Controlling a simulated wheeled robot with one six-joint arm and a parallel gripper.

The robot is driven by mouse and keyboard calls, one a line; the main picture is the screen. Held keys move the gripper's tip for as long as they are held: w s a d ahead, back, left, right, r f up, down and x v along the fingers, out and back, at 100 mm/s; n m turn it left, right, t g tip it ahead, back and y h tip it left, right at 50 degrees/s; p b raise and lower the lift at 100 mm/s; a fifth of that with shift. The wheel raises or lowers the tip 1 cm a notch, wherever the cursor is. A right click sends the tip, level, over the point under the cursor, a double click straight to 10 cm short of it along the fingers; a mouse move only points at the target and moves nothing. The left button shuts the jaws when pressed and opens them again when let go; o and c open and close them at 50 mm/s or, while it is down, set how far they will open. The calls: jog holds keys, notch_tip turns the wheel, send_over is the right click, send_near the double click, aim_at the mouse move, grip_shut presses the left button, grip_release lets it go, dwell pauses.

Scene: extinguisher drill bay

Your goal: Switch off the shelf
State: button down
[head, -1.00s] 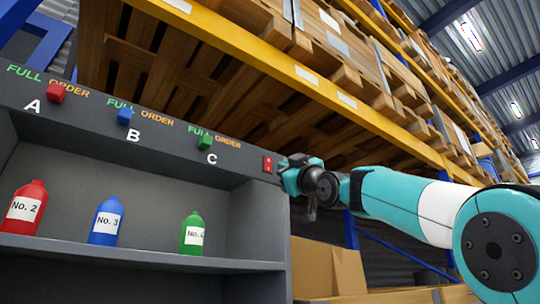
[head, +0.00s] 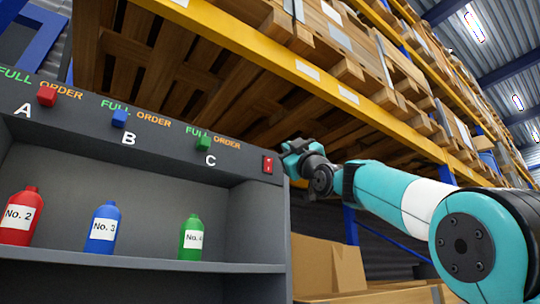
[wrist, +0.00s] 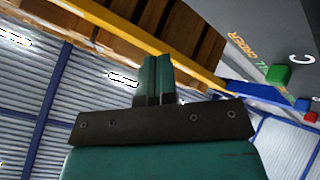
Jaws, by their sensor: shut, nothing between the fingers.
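The grey shelf (head: 150,266) stands at the left in the head view. A small red rocker switch (head: 268,165) with a white mark sits at the right end of its top panel. I cannot tell which way the rocker is tipped. My gripper (head: 296,147) is just right of and slightly above the switch, with a gap between them in the picture. In the wrist view its teal fingers (wrist: 155,76) are together and empty. The switch does not show in the wrist view.
The panel carries a red slider (head: 47,96), a blue slider (head: 120,118) and a green slider (head: 203,143) between FULL and ORDER labels. Red (head: 20,217), blue (head: 103,229) and green (head: 192,238) bottles stand inside. Racking with a yellow beam (head: 300,72) rises behind.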

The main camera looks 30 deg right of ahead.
aim_at(268, 165)
jog(key=shift+w+a+r+p, duration=0.1)
jog(key=shift+w+p, duration=0.15)
jog(key=shift+w, duration=0.65)
jog(key=shift+w+d+r+p, duration=0.1)
jog(key=shift+w+p, duration=0.15)
jog(key=shift+w, duration=0.65)
jog(key=shift+w+a+r+p, duration=0.1)
jog(key=shift+w+p, duration=0.15)
jog(key=shift+w, duration=0.65)
jog(key=shift+w, duration=0.15)
jog(key=shift+w+r, duration=0.1)
jog(key=shift+w, duration=0.2)
jog(key=shift+w, duration=0.3)
dwell(0.4)
jog(key=shift+s, duration=0.1)
jog(key=shift+s+b, duration=0.65)
jog(key=shift+b, duration=0.05)
jog(key=shift+s, duration=0.1)
